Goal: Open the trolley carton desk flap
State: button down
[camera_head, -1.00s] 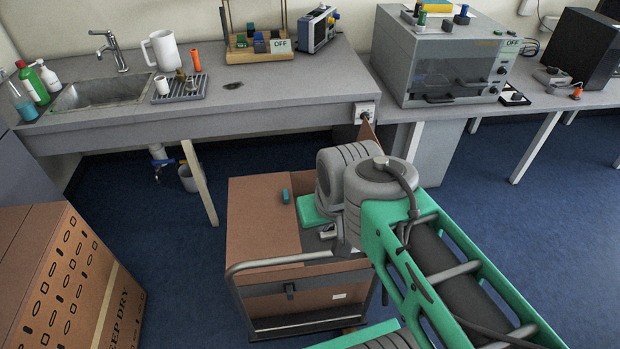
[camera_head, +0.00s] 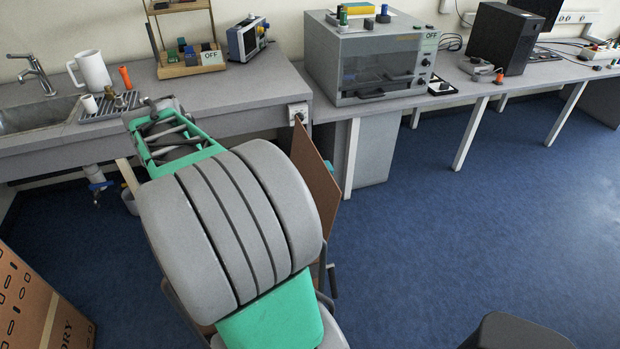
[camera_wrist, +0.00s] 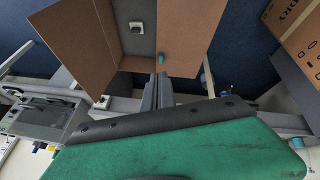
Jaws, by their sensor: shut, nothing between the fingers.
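The trolley carton shows in the wrist view, with one brown flap (camera_wrist: 75,42) standing open on the left and a second brown flap (camera_wrist: 190,35) lying over the right part. A small teal handle (camera_wrist: 161,57) sits at the inner edge of the right flap. Between the flaps the grey inside (camera_wrist: 135,50) shows, with a small pale box (camera_wrist: 137,27) in it. My gripper (camera_wrist: 160,80) is shut and empty, its tips close to the teal handle; I cannot tell if they touch. In the head view my arm hides the gripper and most of the carton; the open flap (camera_head: 315,170) stands upright.
The bench with the sink (camera_head: 40,113) runs behind the trolley, with a wooden rack (camera_head: 190,62) on it. A grey machine (camera_head: 372,60) stands on the bench to the right. A large printed carton (camera_head: 35,305) is at lower left. The blue floor (camera_head: 450,220) at right is open.

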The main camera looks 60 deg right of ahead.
jog(key=s+d+f+m+g+h+b, duration=0.1)
jog(key=d+f, duration=0.2)
jog(key=d, duration=0.4)
jog(key=s+d+f+m+g, duration=0.1)
jog(key=s+d+f, duration=0.15)
jog(key=d, duration=0.35)
jog(key=m+g+h, duration=0.1)
jog(key=m+g, duration=0.1)
jog(key=m, duration=0.1)
send_near(321, 173)
notch_tip(321, 173, down, 4)
jog(key=w, duration=0.2)
jog(key=shift+s+d+f+n+p, duration=0.15)
jog(key=shift+s+d+p, duration=0.2)
jog(key=shift+s+d, duration=0.25)
jog(key=shift+s+d+f+n+p, duration=0.15)
jog(key=shift+s+d+p, duration=0.15)
jog(key=shift+s+d, duration=0.35)
jog(key=shift+a+r, duration=0.1)
